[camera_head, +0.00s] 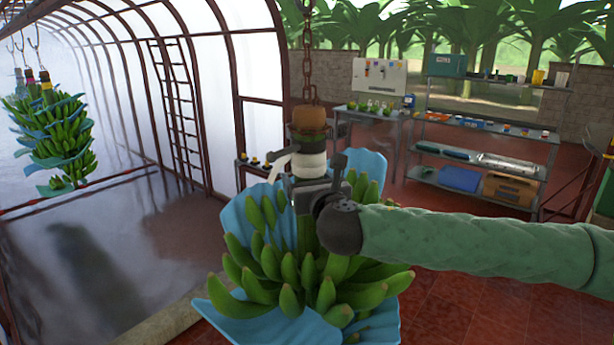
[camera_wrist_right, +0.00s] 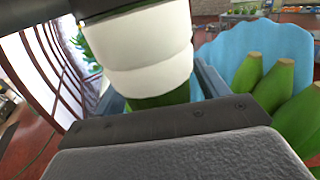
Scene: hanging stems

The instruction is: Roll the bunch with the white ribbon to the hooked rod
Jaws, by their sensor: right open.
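The bunch with the white ribbon (camera_head: 311,163) hangs from a chain near the middle of the head view, green bananas with blue sheets between them. The ribbon is wrapped around its stem, and it fills the top of the right wrist view (camera_wrist_right: 145,50). My right gripper (camera_head: 308,188) is at the stem just below the ribbon, with its open jaws on either side of the stem. Whether the fingers touch the stem cannot be told. My left gripper is not in view. No hooked rod can be clearly made out.
Other bunches with coloured ribbons (camera_head: 50,130) hang from hooks at the far left. A metal shelf (camera_head: 480,125) and a small table (camera_head: 375,112) stand at the back right. A ladder (camera_head: 176,110) stands by the curved wall. The red tiled floor is clear at right.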

